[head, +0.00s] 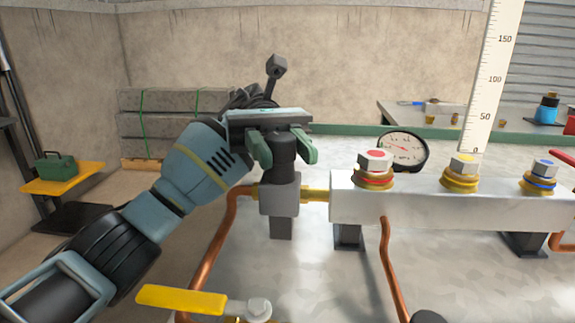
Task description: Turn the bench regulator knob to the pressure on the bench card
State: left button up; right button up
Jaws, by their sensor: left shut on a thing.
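The regulator (280,193) is a grey block with a black knob (283,150) on top, standing at the left end of a pale manifold. My left gripper (283,148) comes in from the left above it. Its two green fingers are shut on the knob, one on each side. The gripper body hides the knob's top. A round white gauge (405,151) with a black rim and a red needle stands behind the manifold; its reading is too small to tell. No bench card can be made out. My right gripper is not in view.
The manifold (430,205) carries red, yellow and blue marked fittings. Copper pipes run down in front. A yellow lever valve (183,299) is at the bottom left. A tall white scale (496,70) rises at the right.

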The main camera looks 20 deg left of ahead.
aim_at(283, 141)
pick_arm(q)
jog(key=shift+r, duration=0.1)
dwell(0.4)
jog(key=o, duration=1)
notch_tip(283, 141, up, 4)
jog(key=shift+s+f, duration=0.15)
jog(key=s+d+r+p, duration=0.1)
jog(key=s+d, duration=0.3)
jog(key=s, duration=1.1)
jog(key=shift+d+p, duration=0.2)
jog(key=shift+p, duration=0.6)
jog(key=shift+s+r, duration=0.1)
